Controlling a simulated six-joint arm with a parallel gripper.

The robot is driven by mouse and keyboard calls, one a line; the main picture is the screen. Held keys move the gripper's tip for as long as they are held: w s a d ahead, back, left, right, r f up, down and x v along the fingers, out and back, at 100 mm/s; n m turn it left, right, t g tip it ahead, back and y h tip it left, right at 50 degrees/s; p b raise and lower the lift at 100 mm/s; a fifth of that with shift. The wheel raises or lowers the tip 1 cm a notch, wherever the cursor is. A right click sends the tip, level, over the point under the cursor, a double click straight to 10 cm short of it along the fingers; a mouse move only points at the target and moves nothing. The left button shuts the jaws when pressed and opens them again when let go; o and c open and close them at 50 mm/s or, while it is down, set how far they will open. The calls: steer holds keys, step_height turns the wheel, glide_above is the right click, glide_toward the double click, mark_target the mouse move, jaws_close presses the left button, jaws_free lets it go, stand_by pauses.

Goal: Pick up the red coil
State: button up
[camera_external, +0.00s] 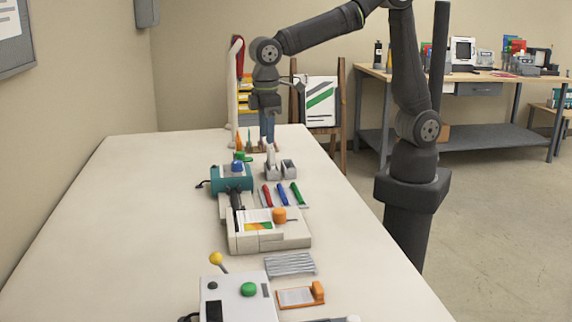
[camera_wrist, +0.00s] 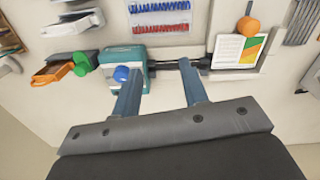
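The red coil (camera_external: 267,196) lies on the white table in a row with a blue coil (camera_external: 282,195) and a green coil (camera_external: 297,194). In the wrist view the red coil (camera_wrist: 160,28) is a horizontal spiral above the fingertips in the picture, below the blue coil (camera_wrist: 160,6). My gripper (camera_external: 267,127) is over the far end of the table, apart from the coils. In the wrist view my gripper (camera_wrist: 159,67) has its two blue fingers spread with nothing held between them.
A teal machine (camera_external: 231,180) with a blue knob stands left of the coils. A white laminator (camera_external: 268,238) with an orange knob (camera_external: 279,215) is in front of them. Grey holders (camera_external: 280,169) stand behind. The left side of the table (camera_external: 110,230) is clear.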

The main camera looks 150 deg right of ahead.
steer(key=w+a+n, duration=0.2)
steer(key=n, duration=0.5)
steer(key=n+g+h, duration=0.2)
steer(key=n, duration=0.7)
glide_above(267, 193)
steer(key=w+a, duration=0.1)
steer(key=a, duration=0.1)
step_height(267, 193, down, 12)
steer(key=shift+d+r, duration=0.1)
steer(key=shift+d, duration=0.05)
steer(key=shift+w+x, duration=0.15)
steer(key=shift+x, duration=1.25)
steer(key=shift+w+x, duration=0.2)
steer(key=shift+x, duration=1.2)
jaws_close()
